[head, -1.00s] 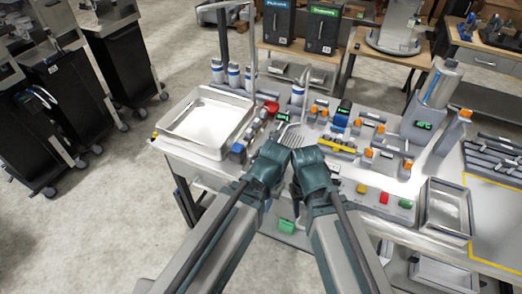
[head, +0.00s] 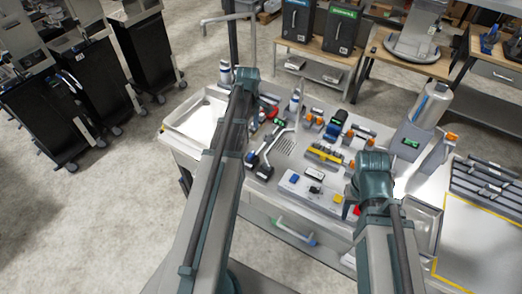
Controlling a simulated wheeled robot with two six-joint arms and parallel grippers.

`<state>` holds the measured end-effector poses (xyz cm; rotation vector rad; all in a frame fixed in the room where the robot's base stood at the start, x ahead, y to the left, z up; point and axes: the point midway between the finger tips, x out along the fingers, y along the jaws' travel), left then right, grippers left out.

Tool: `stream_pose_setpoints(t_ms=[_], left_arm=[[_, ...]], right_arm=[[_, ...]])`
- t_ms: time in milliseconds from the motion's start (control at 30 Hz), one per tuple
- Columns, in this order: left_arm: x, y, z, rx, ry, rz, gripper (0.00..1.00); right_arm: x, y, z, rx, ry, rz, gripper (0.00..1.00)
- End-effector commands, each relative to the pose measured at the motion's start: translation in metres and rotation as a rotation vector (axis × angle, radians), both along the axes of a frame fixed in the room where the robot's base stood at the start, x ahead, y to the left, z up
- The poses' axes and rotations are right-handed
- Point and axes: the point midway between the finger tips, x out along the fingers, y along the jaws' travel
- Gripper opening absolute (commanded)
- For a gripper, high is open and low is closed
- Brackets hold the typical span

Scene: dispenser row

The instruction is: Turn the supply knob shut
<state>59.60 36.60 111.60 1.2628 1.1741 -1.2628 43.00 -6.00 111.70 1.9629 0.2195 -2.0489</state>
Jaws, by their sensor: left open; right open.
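I cannot tell for certain which part is the supply knob. A red round part (head: 269,102) on the bench, just right of my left wrist, is partly hidden by it. My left gripper (head: 257,100) is at the end of the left arm, over the bench's back left part; its fingertips are hard to make out. It is near the red part, and I cannot tell whether they touch. My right gripper (head: 350,204) is open and empty, above the right part of a pale button panel (head: 286,187) at the bench's front.
A shallow metal tray (head: 185,125) is on the left, partly behind my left arm. Dark pipe fittings (head: 264,171) lie right of that arm. A grey cylinder dispenser (head: 432,104) stands at the right. The drawer front with a pale handle (head: 295,232) is below the panel.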

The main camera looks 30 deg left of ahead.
Motion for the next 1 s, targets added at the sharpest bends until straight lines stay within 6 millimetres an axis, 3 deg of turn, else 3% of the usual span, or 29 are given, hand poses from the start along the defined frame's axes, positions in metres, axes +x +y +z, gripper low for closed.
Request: stream_pose_setpoints(t_ms=[367, 1000], left_arm=[[0.0, -0.001, -0.018, 0.0, 0.0, -0.004, 0.82], [0.0, -0.001, -0.106, 0.0, 0.0, -0.005, 0.82]], right_arm=[[0.0, 0.0, -0.018, -0.001, 0.0, 0.002, 0.49], [0.0, 0.0, -0.105, -0.002, 0.001, 0.015, 0.49]])
